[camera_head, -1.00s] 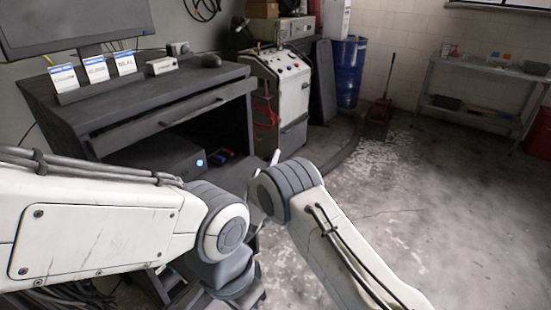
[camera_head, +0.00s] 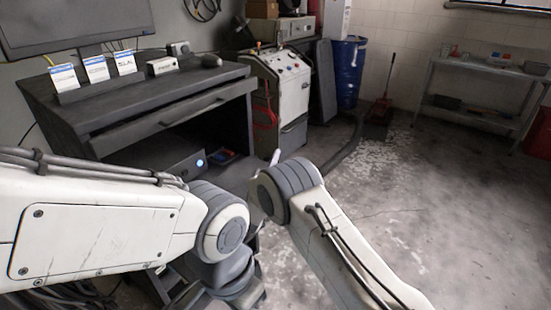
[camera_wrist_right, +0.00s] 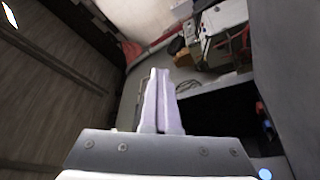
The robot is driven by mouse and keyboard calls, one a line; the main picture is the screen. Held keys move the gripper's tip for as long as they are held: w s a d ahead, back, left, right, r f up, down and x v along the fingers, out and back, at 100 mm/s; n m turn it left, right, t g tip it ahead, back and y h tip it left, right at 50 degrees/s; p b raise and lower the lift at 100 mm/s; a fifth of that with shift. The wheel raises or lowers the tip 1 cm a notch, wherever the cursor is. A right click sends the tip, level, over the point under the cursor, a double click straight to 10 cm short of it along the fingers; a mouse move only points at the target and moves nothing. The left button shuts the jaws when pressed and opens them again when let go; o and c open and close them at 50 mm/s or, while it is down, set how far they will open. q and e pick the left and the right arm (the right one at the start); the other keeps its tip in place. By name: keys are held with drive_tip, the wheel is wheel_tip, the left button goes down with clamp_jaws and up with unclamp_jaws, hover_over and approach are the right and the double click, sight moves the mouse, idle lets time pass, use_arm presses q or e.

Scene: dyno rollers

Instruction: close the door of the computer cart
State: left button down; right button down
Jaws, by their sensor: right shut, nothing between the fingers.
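The computer cart (camera_head: 95,110) is a dark grey desk at the left of the head view, with a drawer front above an open lower compartment. A flat grey panel, seemingly its door (camera_head: 236,175), stands low at the compartment's right side, partly open. My right gripper (camera_head: 275,157) shows only as a small light tip above my right arm, just right of the panel; contact cannot be told. In the right wrist view the two fingers (camera_wrist_right: 161,75) are pressed together and empty. My left gripper is out of view.
A computer case (camera_head: 180,168) with a blue light sits in the compartment. A monitor (camera_head: 75,22) stands on top. Floor at the right is free.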

idle(0.3)
drive_tip(key=c, duration=0.9)
unclamp_jaws()
drive_tip(key=b+v, duration=0.1)
drive_tip(key=v, duration=0.9)
drive_tip(key=shift+s, duration=0.25)
